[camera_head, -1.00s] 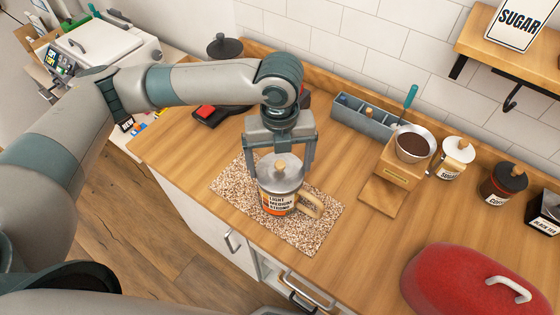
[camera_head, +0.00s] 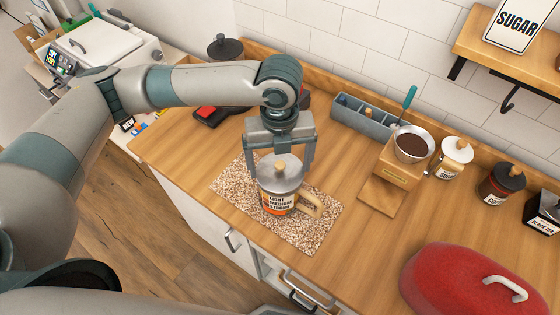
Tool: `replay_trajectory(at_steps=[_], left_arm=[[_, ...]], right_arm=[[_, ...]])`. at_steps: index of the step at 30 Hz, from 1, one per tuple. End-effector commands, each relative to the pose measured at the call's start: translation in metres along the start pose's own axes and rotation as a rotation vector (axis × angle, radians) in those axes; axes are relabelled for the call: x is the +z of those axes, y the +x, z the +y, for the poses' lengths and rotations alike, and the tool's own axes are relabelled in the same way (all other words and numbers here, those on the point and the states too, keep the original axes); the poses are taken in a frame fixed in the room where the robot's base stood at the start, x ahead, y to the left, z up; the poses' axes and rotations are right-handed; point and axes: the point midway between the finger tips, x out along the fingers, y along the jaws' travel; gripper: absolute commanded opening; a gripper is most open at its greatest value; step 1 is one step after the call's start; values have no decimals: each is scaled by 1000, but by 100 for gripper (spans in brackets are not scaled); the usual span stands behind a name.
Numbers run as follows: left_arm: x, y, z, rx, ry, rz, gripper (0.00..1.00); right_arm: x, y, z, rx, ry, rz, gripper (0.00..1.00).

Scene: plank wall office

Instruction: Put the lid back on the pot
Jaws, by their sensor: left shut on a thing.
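The pot (camera_head: 274,199) is a labelled pot with "LIGHT MEDIUM STRONG" on it and a wooden handle at its right. It stands on a speckled mat (camera_head: 318,232). The grey lid (camera_head: 272,174) with a wooden knob is at the pot's top; from this angle I cannot tell whether it is fully seated. My left gripper (camera_head: 281,174) points down over the pot, its two fingers on either side of the lid and shut on it. My right gripper is not in view.
A wooden coffee grinder (camera_head: 400,172) stands right of the mat, with a blue-grey organiser (camera_head: 362,117) behind. Several jars line the wall, including a white one (camera_head: 453,160). A red bread bin (camera_head: 470,280) is at the lower right.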

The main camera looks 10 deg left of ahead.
Motion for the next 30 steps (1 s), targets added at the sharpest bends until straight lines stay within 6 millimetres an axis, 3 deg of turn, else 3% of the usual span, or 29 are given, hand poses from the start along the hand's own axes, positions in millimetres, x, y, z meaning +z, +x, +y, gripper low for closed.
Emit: replay_trajectory(at_steps=[30], left_arm=[[0, 3, 0, 1, 0, -1, 67]], right_arm=[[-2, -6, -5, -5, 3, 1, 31]])
